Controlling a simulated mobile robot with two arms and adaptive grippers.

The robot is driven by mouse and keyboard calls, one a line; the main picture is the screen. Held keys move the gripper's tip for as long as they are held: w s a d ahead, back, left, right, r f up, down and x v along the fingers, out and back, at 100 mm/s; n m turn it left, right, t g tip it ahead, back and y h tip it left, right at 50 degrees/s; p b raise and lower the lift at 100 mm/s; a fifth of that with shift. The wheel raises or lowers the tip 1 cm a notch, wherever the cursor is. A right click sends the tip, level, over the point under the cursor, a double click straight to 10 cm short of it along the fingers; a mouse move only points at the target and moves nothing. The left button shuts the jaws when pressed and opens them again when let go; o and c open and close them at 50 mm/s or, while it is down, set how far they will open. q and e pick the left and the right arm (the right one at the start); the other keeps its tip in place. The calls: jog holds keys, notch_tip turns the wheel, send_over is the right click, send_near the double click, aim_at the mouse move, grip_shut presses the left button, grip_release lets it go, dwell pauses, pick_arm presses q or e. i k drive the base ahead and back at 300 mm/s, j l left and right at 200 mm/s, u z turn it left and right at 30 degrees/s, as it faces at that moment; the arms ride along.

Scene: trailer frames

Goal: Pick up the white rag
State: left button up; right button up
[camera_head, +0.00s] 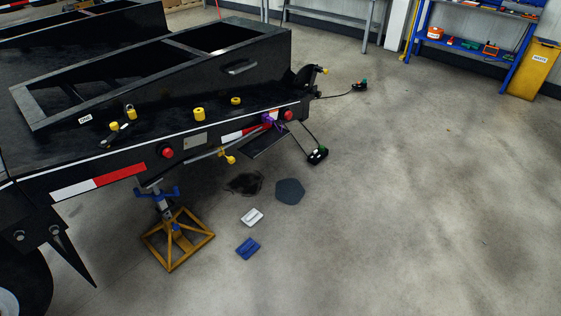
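The white rag (252,217) appears as a small, folded-looking pale piece on the concrete floor, below the trailer's edge and right of the yellow jack stand. A similar blue piece (248,248) lies just in front of it, apart from it. Neither of my grippers shows in the head view, so their state and distance from the rag cannot be seen.
The black trailer frame (200,145) fills the left side above the yellow stand (178,245). A dark grey flat piece (289,191) and a black patch (244,183) lie behind the rag. A blue workbench (468,48) and yellow bin (534,70) stand far right. Right floor is clear.

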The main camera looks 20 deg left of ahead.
aim_at(251, 217)
jog(key=i+l+u, duration=0.2)
jog(key=i, duration=0.3)
jog(key=i+u, duration=0.2)
jog(key=i, duration=0.3)
jog(key=i+l+u, duration=0.2)
jog(key=i, duration=0.3)
jog(key=l, duration=0.1)
